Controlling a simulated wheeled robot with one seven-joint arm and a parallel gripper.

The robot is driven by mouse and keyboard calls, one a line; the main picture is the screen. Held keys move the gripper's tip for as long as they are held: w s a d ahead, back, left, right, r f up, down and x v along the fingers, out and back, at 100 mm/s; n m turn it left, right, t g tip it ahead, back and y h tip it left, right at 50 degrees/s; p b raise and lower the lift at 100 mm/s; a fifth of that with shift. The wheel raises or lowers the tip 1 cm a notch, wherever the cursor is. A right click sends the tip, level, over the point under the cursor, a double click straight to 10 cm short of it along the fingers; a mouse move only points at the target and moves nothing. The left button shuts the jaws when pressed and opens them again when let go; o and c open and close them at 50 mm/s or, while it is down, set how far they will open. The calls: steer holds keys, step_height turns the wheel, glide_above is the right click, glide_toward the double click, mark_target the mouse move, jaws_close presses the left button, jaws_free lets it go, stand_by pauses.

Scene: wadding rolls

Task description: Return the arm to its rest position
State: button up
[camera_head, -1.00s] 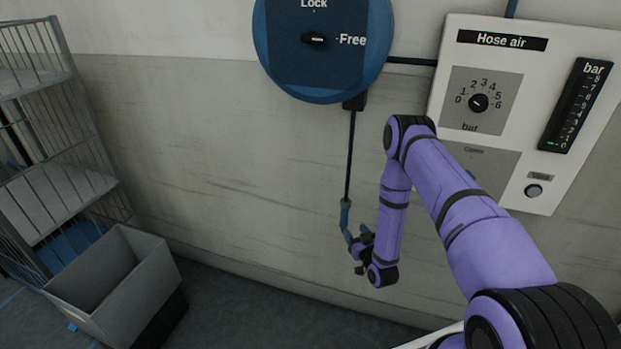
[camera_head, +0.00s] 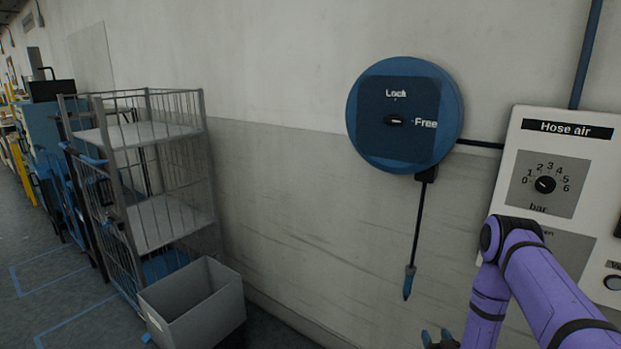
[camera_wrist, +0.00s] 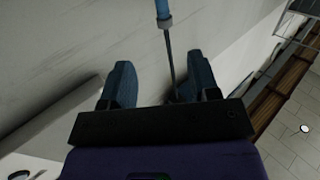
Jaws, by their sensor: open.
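My purple arm (camera_head: 537,285) is at the lower right in the head view. My gripper (camera_head: 438,338) shows at the bottom edge there, partly cut off, with blue fingertips apart. It is below and right of the hanging blue-tipped hose end (camera_head: 409,283), with a gap between them. In the wrist view my gripper (camera_wrist: 160,82) is open, its two blue fingers well apart. A blue fitting (camera_wrist: 163,12) with a thin dark rod shows at the top there, beyond the fingers. Nothing is visibly held.
A round blue Lock/Free reel (camera_head: 404,115) and a Hose air panel (camera_head: 560,180) are on the wall, the panel close behind my arm. A wire cage trolley (camera_head: 150,180) and a grey bin (camera_head: 195,305) stand left. Wall space between is clear.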

steer(key=w+r+n+g, duration=0.1)
steer(key=w+r+g, duration=0.1)
steer(key=w+r, duration=0.5)
steer(key=w+r+g, duration=0.1)
steer(key=w+r, duration=0.1)
steer(key=r, duration=0.9)
steer(key=s+a+r+g+h, duration=0.1)
steer(key=s+r+g, duration=0.1)
steer(key=r, duration=0.8)
steer(key=s+a+r+g, duration=0.1)
steer(key=s+r, duration=0.1)
steer(key=r, duration=0.8)
steer(key=s+a+r+m+g, duration=0.1)
steer(key=s+a+r+g, duration=0.2)
steer(key=s+r, duration=1.3)
steer(key=s+a+r+g, duration=0.1)
steer(key=s+g, duration=0.1)
steer(key=s, duration=1)
steer(key=s+a+r+g, duration=0.1)
steer(key=s, duration=1.1)
steer(key=shift+s+a+r+m+g, duration=0.2)
steer(key=shift+a+m+g, duration=0.1)
steer(key=shift+g, duration=0.1)
steer(key=shift+d, duration=0.15)
